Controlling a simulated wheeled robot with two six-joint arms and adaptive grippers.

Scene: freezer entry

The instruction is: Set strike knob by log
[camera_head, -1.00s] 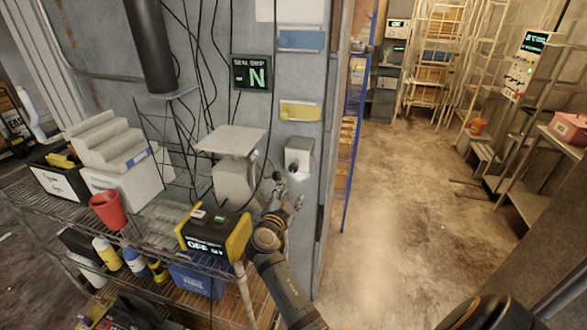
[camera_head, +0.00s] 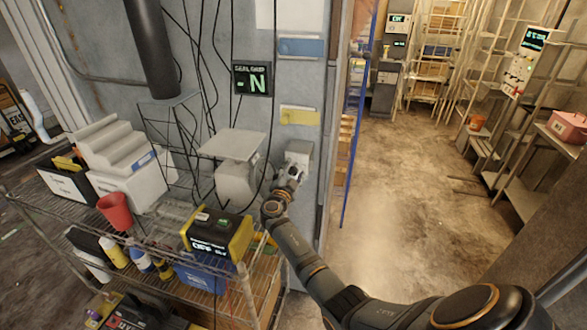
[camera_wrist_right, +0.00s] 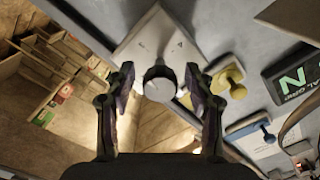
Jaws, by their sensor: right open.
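The knob (camera_wrist_right: 160,83) is a round, pale-topped cylinder on a light grey wall box (camera_wrist_right: 152,38). In the head view the box (camera_head: 300,153) is mounted on the grey wall post, and my gripper largely hides the knob. My right gripper (camera_wrist_right: 160,76) is open, with one finger on each side of the knob; gaps show on both sides. The gripper (camera_head: 291,171) is at the box's front in the head view. A dark wall display (camera_head: 252,79) reads "SEAL GRIP" with a dash and "N". I cannot identify the log. My left gripper is out of view.
Yellow (camera_head: 300,117) and blue (camera_head: 301,47) plates are on the wall above the box. A wire shelf (camera_head: 150,214) holds a yellow-black device (camera_head: 216,236) reading "OFF", a red cup (camera_head: 116,211) and bottles. The floor at right (camera_head: 400,190) is open.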

